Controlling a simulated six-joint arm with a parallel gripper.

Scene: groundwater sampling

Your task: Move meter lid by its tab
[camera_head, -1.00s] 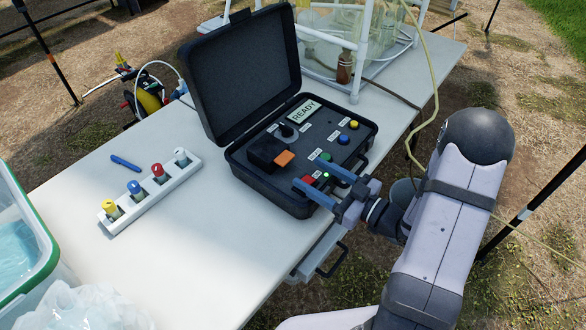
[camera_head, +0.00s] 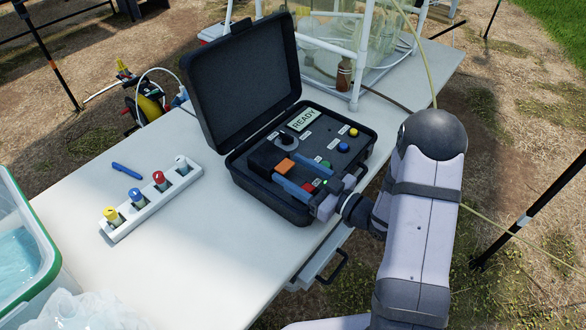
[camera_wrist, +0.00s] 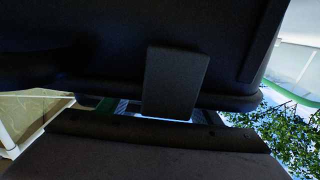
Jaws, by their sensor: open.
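The meter is a black case lying open on the white table, and its panel (camera_head: 321,124) has coloured knobs and a READY display. The meter lid (camera_head: 262,158) looks like a black block at the panel's left side, with an orange tab (camera_head: 286,165) facing right. My gripper (camera_head: 284,168) is open. Its two blue fingers reach across the panel from the right, with tips on either side of the tab. I cannot tell whether they touch it. The wrist view is mostly dark and does not clearly show the tab.
The case's large raised cover (camera_head: 243,80) stands behind the panel. A white rack (camera_head: 150,200) with several coloured-cap vials and a blue pen (camera_head: 126,169) are to the left. A white pipe frame (camera_head: 325,50) with glassware stands behind. The table between rack and case is clear.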

